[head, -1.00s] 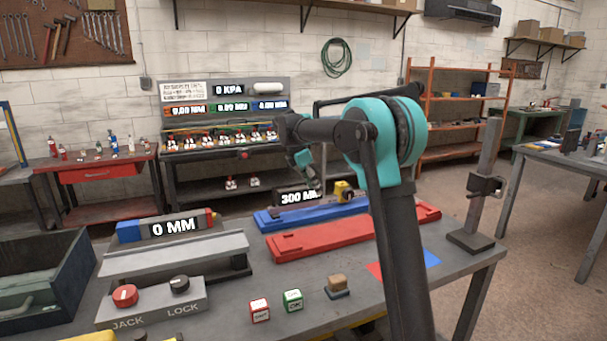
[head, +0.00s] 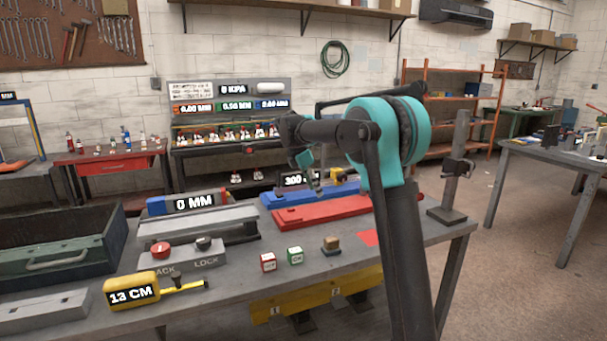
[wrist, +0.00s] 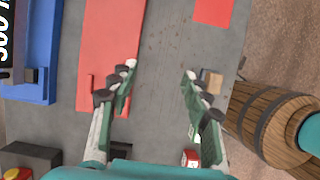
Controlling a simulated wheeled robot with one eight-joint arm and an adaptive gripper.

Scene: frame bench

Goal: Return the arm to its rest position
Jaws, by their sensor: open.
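My arm, dark grey and teal, is folded in the middle of the head view, its forearm reaching left and bending down over the bench (head: 240,270). My gripper (head: 308,172) hangs at its end, small and partly blurred against the background there. In the wrist view my gripper (wrist: 160,72) shows two green fingers with dark and pale tips, spread wide with nothing between them. Below them is bare grey bench top, with the red rail (wrist: 112,50) on the left and a small wooden block (wrist: 211,82) on the right.
A dark crate (head: 62,235) stands at left.

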